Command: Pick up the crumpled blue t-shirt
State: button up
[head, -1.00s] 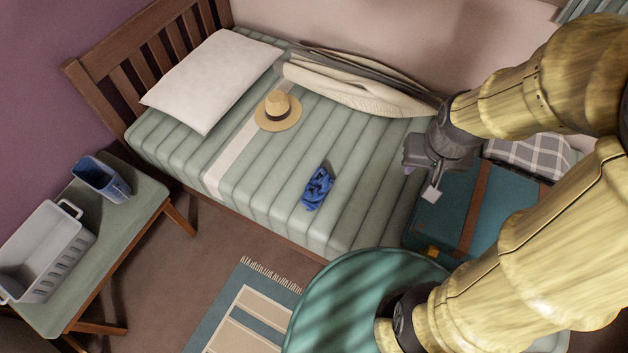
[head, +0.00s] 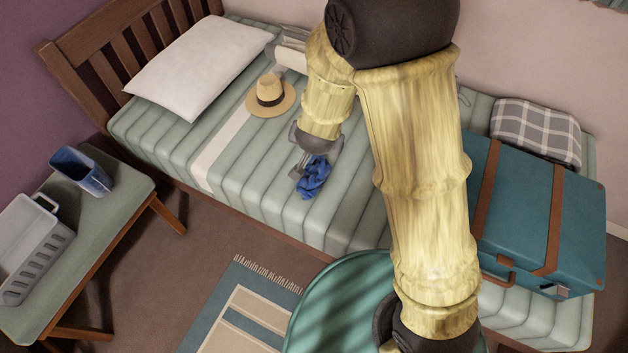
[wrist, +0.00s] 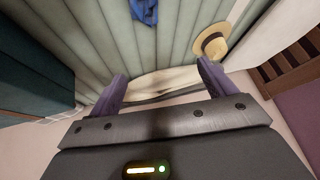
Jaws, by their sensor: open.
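The crumpled blue t-shirt (head: 315,180) lies on the striped green mattress (head: 232,187). In the wrist view the shirt (wrist: 145,10) is at the top edge, partly cut off, beyond my fingers and not between them. My gripper (head: 301,168) is in the head view just at the upper left of the shirt, overlapping its edge in the picture. I cannot tell its height or whether it touches. In the wrist view my gripper (wrist: 161,84) shows two purple fingers spread apart with no object held.
A straw hat (head: 270,95) and a white pillow (head: 197,65) lie on the bed to the left. A teal suitcase (head: 535,215) and a plaid cushion (head: 537,130) are to the right. A cream blanket (wrist: 165,83) lies near the wall. My arm hides part of the bed.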

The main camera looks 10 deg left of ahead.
jog(key=t+h+b, duration=0.1)
jog(key=b, duration=0.2)
send_over(303, 191)
jog(key=a, duration=0.1)
notch_tip(303, 191, down, 8)
jog(key=s+a+f+t+h+b, duration=0.2)
jog(key=s+a+f+b, duration=0.15)
jog(key=f, duration=0.25)
jog(key=s+f+m+t+h+b, duration=0.1)
jog(key=s+f+t+h+b, duration=0.1)
jog(key=s+f, duration=0.4)
jog(key=shift+s+a+f+t+h+b, duration=0.15)
jog(key=shift+s+f+t+h+b, duration=0.2)
jog(key=shift+s+h+b, duration=0.55)
jog(key=shift+r, duration=0.1)
jog(key=b+x, duration=0.1)
jog(key=x, duration=1.1)
jog(key=shift+a+b, duration=0.15)
jog(key=shift+b, duration=0.2)
